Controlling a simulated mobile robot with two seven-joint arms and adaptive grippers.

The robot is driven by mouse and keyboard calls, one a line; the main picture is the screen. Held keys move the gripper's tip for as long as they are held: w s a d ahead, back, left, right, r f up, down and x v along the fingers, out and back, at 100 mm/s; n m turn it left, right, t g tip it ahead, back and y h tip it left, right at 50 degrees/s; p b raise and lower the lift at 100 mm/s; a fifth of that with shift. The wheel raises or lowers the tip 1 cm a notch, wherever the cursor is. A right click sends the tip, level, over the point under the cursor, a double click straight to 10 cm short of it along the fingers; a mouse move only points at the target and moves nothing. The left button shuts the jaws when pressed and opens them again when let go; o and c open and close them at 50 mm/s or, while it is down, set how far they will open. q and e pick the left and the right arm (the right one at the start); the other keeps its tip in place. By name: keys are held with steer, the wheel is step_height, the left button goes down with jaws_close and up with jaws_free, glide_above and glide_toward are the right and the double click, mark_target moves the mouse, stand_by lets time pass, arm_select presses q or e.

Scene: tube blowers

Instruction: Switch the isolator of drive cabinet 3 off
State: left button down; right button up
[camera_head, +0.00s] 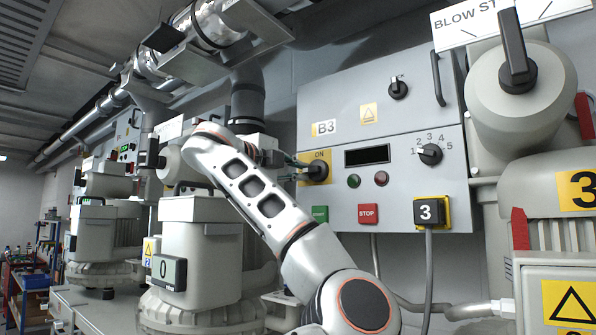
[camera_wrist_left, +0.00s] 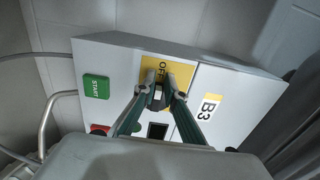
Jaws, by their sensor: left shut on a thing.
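Drive cabinet 3 (camera_head: 430,205) is the grey box marked B3 on the wall. Its isolator (camera_head: 318,170) is a black rotary knob on a yellow plate at the left of the lower panel, below the word ON. My left gripper (camera_head: 306,170) reaches it from the left and is shut on its handle. In the left wrist view the two fingers (camera_wrist_left: 160,95) close around the dark isolator handle (camera_wrist_left: 157,99), beside the word OFF on the yellow plate (camera_wrist_left: 180,72). The fingers partly hide the handle, so I cannot tell its exact angle. My right gripper is not in view.
The same panel has a green START button (camera_head: 320,213), a red STOP button (camera_head: 368,214), a selector knob (camera_head: 430,154) and a plug marked 3 (camera_head: 429,211). A blower with a black lever (camera_head: 514,50) stands at the right. Another blower (camera_head: 200,245) stands behind my arm.

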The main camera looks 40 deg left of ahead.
arm_select(q)
steer(key=shift+w+d+f+h, duration=0.3)
steer(key=shift+w+d, duration=0.05)
steer(key=shift+d, duration=0.15)
steer(key=c, duration=1.9)
jaws_free()
steer(key=shift+s, duration=0.1)
steer(key=o, duration=0.3)
steer(key=shift+d+r, duration=0.15)
steer(key=shift+d, duration=0.1)
steer(key=shift+o, duration=0.2)
steer(key=shift+w+d, duration=0.2)
steer(key=shift+d, duration=0.05)
steer(key=shift+s+a, duration=0.2)
steer(key=shift+a, duration=0.2)
steer(key=s, duration=0.7)
steer(key=shift+s+d, duration=0.2)
steer(key=shift+d, duration=0.25)
